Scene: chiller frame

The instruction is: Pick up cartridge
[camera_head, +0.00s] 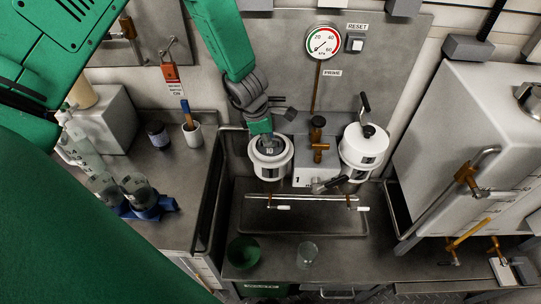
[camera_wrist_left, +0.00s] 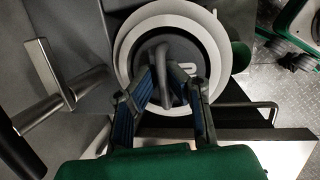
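The white round cartridge (camera_head: 269,172) stands at the left of the sink-like bay, with a dark top. It fills the upper middle of the left wrist view as white rings (camera_wrist_left: 222,62) around a dark centre with a dark loop handle (camera_wrist_left: 166,88). My left gripper (camera_head: 265,140) comes down on it from above. In the wrist view its blue-padded fingers (camera_wrist_left: 164,76) lie on either side of the handle, close to it. Whether they press on it I cannot tell.
A second white canister (camera_head: 362,150) with a dark knob stands to the right, beyond a brass-coloured valve (camera_head: 320,140). A rail with handles (camera_head: 300,202) crosses the bay front. A green bowl (camera_head: 243,252) and a glass (camera_head: 307,253) stand nearer. A large white tank (camera_head: 455,150) blocks the right.

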